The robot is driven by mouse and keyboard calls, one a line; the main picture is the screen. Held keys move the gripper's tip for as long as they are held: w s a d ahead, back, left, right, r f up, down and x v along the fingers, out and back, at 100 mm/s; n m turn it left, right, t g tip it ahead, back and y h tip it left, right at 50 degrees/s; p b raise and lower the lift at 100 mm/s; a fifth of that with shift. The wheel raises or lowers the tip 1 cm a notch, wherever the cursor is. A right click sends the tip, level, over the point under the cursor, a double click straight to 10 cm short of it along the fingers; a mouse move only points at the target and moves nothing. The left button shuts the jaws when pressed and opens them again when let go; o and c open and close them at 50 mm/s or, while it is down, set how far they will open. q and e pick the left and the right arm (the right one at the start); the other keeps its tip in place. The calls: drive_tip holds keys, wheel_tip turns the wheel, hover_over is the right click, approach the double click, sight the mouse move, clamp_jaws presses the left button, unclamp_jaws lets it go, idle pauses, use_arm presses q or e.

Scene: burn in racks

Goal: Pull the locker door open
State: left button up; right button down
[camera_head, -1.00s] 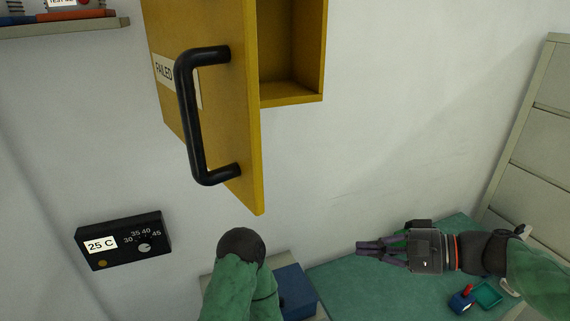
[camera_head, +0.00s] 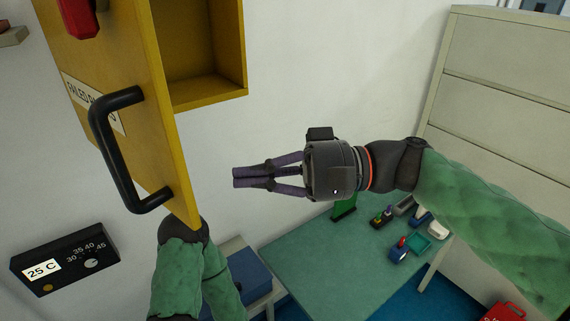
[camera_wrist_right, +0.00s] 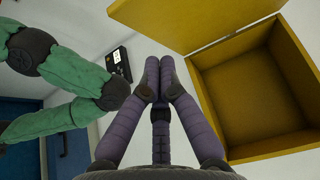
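The yellow locker door (camera_head: 160,130) stands partly open at the left in the head view, with a label and a black bar handle (camera_head: 112,150) on its outer face. The open yellow locker box (camera_head: 205,96) is behind it and looks empty; it also shows in the right wrist view (camera_wrist_right: 215,152). My right gripper (camera_head: 236,177) is to the right of the door and below the box, apart from both. Its purple fingers are closed together with nothing between them, as the right wrist view also shows (camera_wrist_right: 158,62). My left gripper is not visible; only the left arm shows below the door.
A black temperature controller (camera_head: 65,260) is on the wall at the lower left. A green-topped table (camera_head: 310,260) with several small items stands below my right arm. A beige cabinet (camera_head: 490,110) is at the right, and a red box (camera_head: 505,312) is at the lower right.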

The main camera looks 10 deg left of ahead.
drive_tip(key=s+a, duration=0.1)
drive_tip(key=s, duration=0.1)
drive_tip(key=s+a+p, duration=0.1)
drive_tip(key=s+a, duration=0.1)
drive_tip(key=shift+s+a, duration=0.1)
idle(0.3)
drive_tip(key=s+a+b, duration=0.3)
drive_tip(key=s+a, duration=0.1)
drive_tip(key=s, duration=0.4)
drive_tip(key=shift+s+a+b, duration=0.2)
drive_tip(key=shift+s+b, duration=0.05)
drive_tip(key=shift+b, duration=0.15)
drive_tip(key=shift+w, duration=0.1)
